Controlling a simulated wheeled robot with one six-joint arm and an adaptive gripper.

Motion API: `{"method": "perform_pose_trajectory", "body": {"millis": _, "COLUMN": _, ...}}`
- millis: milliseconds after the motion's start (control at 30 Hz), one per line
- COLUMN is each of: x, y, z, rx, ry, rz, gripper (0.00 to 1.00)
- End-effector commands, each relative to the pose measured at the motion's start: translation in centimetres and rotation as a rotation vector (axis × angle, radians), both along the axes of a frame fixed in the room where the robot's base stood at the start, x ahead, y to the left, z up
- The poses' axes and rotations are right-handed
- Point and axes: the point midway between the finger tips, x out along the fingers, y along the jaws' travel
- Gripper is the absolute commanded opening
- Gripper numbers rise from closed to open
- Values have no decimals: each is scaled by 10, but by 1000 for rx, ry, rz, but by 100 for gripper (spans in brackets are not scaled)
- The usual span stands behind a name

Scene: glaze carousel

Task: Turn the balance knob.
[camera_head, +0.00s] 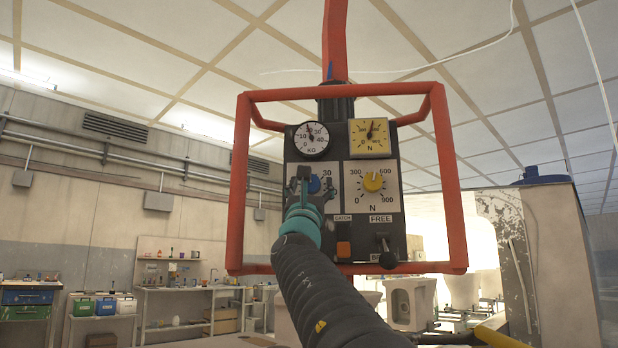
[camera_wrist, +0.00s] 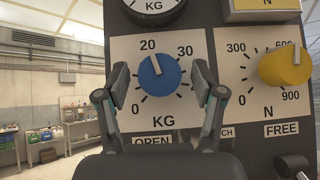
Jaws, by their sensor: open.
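A blue knob (camera_wrist: 159,75) sits on a white scale plate (camera_wrist: 190,118) marked KG. Its white pointer line aims up and slightly left, near the 20 mark. In the head view the blue knob (camera_head: 313,184) is partly hidden by my gripper (camera_head: 309,190). My gripper (camera_wrist: 161,84) is open, one finger left and one right of the knob, with gaps on both sides in the wrist view. Whether the fingertips reach past its face I cannot tell. A yellow knob (camera_wrist: 285,66) on an N scale is to the right; it also shows in the head view (camera_head: 373,182).
The panel hangs inside a red tubular frame (camera_head: 243,180). A round KG gauge (camera_head: 311,140) and a square yellow N gauge (camera_head: 370,138) are above the knobs. An orange button (camera_head: 343,249) and a black lever (camera_head: 385,250) are below.

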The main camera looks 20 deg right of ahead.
Motion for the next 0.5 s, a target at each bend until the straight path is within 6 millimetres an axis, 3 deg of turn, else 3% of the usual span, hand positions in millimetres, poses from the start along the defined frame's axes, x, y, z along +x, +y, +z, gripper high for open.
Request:
{"method": "perform_pose_trajectory", "body": {"millis": 400, "x": 6, "y": -3, "z": 6, "rx": -1, "ry": 0, "rz": 1, "gripper": 68}}
{"method": "perform_pose_trajectory", "body": {"millis": 433, "x": 6, "y": -3, "z": 6, "rx": -1, "ry": 0, "rz": 1, "gripper": 66}}
{"method": "perform_pose_trajectory", "body": {"millis": 500, "x": 6, "y": -3, "z": 6, "rx": -1, "ry": 0, "rz": 1, "gripper": 48}}
